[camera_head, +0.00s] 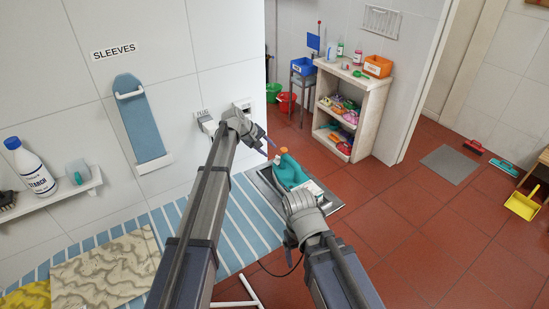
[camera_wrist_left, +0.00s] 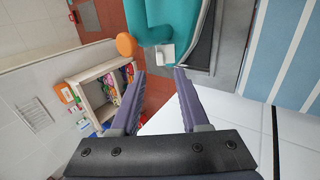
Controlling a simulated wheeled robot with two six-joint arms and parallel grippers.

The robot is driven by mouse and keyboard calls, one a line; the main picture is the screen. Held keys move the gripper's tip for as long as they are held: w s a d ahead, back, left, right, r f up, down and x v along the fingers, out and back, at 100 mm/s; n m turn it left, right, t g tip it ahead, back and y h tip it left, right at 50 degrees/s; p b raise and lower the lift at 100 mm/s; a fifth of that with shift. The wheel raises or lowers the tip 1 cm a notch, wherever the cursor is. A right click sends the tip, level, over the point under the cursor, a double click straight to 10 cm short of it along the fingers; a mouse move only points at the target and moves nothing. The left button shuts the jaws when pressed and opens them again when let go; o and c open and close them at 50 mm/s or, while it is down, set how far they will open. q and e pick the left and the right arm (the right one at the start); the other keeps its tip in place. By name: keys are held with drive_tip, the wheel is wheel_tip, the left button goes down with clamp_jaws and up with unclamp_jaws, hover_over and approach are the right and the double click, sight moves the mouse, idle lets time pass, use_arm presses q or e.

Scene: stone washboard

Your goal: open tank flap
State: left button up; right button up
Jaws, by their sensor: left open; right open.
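A teal iron-like appliance (camera_head: 289,173) with an orange part (camera_head: 283,151) on its upper end rests on the grey metal plate (camera_head: 263,188) at the end of the striped ironing board. In the left wrist view its teal body (camera_wrist_left: 172,18), round orange part (camera_wrist_left: 126,45) and a small white tab (camera_wrist_left: 166,53) show just beyond the fingers. My left gripper (camera_head: 269,144) is open and empty, just left of the orange part; its two fingers stand apart in the wrist view (camera_wrist_left: 160,72). My right gripper (camera_head: 307,190) is below the appliance, its fingers mostly hidden by its wrist.
The striped ironing board (camera_head: 226,235) lies below my left arm. A shelf unit (camera_head: 352,100) with colourful items stands farther back. Open red tile floor (camera_head: 430,220) lies to the right.

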sight(277, 157)
use_arm(q)
drive_tip(key=b+x, duration=0.4)
drive_tip(key=x, duration=0.2)
drive_tip(key=shift+c, duration=0.2)
clamp_jaws()
idle(0.4)
